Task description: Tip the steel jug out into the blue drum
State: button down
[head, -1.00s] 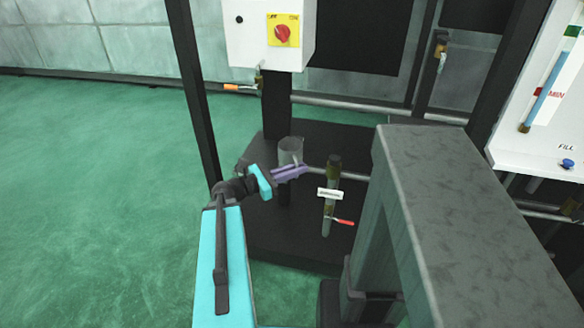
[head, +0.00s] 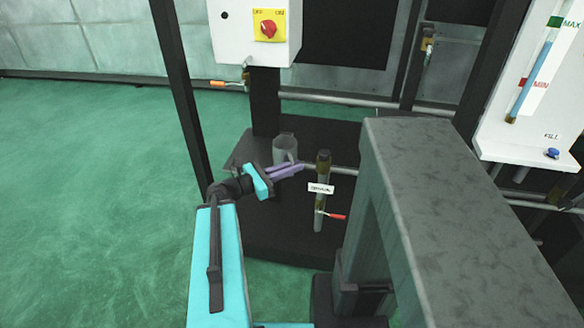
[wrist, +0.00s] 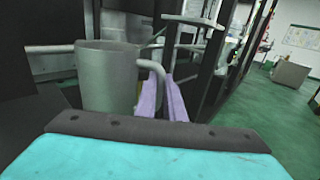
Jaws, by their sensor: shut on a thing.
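The steel jug (head: 284,149) is a grey, open-topped cylinder with a side handle. It is upright by the dark platform in the head view, and large at the left of the wrist view (wrist: 103,80). My gripper (head: 290,171), with purple fingers, is at the jug's handle side. In the wrist view my fingers (wrist: 165,100) are shut on the handle (wrist: 158,72). I cannot tell whether the jug's base touches the platform. The jug's inside is not visible. No blue drum shows in either view.
A brass-topped pipe (head: 322,175) with a red-handled valve (head: 332,215) stands right of my gripper. A big grey beam (head: 440,200) fills the right. A white switch box (head: 232,40) hangs above, beside a dark post (head: 180,90). Green floor (head: 90,200) at left is clear.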

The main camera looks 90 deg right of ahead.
dwell(0.4)
jog(key=w+a+n+t+h, duration=0.2)
jog(key=w+n+t+h, duration=0.35)
jog(key=w, duration=2.05)
jog(key=w+a+n+t+h, duration=0.15)
jog(key=w+a, duration=0.25)
jog(key=w, duration=0.4)
jog(key=w+a+r+n+t+h, duration=0.1)
jog(key=w+a+t, duration=0.25)
jog(key=w, duration=0.35)
jog(key=w+a+n+t+h, duration=0.1)
jog(key=w+a+n+t, duration=0.1)
jog(key=w+a, duration=0.45)
jog(key=w+a+n+t, duration=0.5)
jog(key=w+a+t, duration=0.3)
jog(key=w+a, duration=1.05)
jog(key=w+a+n+t+y, duration=0.2)
jog(key=a+t, duration=0.1)
jog(key=a, duration=1)
jog(key=w+a+r+n+t+y, duration=0.1)
jog(key=w+a+n+t, duration=0.1)
jog(key=a, duration=1.1)
jog(key=shift+w+a+n+t+y, duration=0.4)
jog(key=shift+w+t, duration=0.15)
jog(key=shift+w, duration=0.1)
jog(key=shift+s+d, duration=0.1)
jog(key=shift+s, duration=0.1)
